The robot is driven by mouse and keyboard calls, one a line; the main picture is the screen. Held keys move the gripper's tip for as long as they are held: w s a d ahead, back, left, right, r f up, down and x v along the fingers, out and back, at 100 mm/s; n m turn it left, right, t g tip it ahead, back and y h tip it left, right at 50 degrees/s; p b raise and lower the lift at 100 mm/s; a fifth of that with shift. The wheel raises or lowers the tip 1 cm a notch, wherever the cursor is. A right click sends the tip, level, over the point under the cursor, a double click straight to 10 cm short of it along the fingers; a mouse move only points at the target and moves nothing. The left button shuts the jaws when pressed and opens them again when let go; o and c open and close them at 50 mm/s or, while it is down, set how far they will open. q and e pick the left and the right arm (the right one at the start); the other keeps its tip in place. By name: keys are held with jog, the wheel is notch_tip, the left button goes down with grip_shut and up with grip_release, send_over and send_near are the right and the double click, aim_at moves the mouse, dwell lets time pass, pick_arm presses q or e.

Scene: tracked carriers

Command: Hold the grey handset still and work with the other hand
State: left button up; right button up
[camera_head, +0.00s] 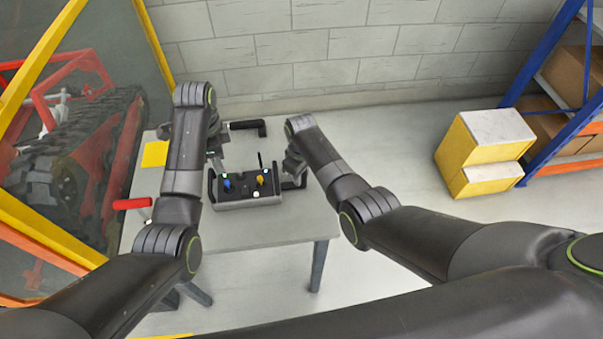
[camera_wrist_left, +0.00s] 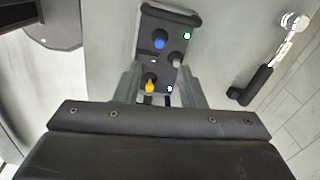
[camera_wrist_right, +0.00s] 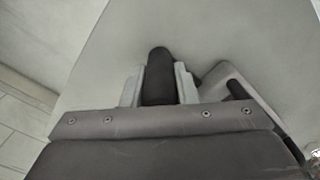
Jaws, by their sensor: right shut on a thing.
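The grey handset (camera_head: 233,205) lies on the table, with a black top panel, a blue knob (camera_head: 227,184), a yellow knob (camera_head: 260,180) and a black handle at each end. My right gripper (camera_wrist_right: 160,88) is shut on the handset's right-hand handle (camera_wrist_right: 160,68). My left gripper (camera_wrist_left: 160,85) is open over the handset, fingers apart. In the left wrist view the yellow knob (camera_wrist_left: 149,86) shows between the fingers, close to the left one. The blue knob (camera_wrist_left: 159,43) is beyond the fingertips. In the head view my left fingertips are partly hidden; contact cannot be told.
Behind the handset lies a black-handled tool (camera_head: 248,125) with a metal end (camera_wrist_left: 292,22). A red handle (camera_head: 132,204) is at the table's left edge, near a yellow patch (camera_head: 155,154). The table (camera_head: 270,225) is clear in front. Yellow blocks (camera_head: 470,155) stand on the floor at right.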

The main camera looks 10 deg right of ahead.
pick_arm(q)
jog(key=shift+f, duration=0.1)
grip_shut()
jog(key=s+a+f+m+t+h, duration=0.1)
jog(key=s+a+m+t+h, duration=0.2)
jog(key=m, duration=1)
jog(key=s+a+f+m+t+h, duration=0.2)
jog(key=s+a+m+t+h, duration=0.1)
jog(key=m, duration=1)
jog(key=s+a+t, duration=0.1)
jog(key=s, duration=0.1)
jog(key=shift+s+m, duration=0.35)
jog(key=shift+m, duration=0.05)
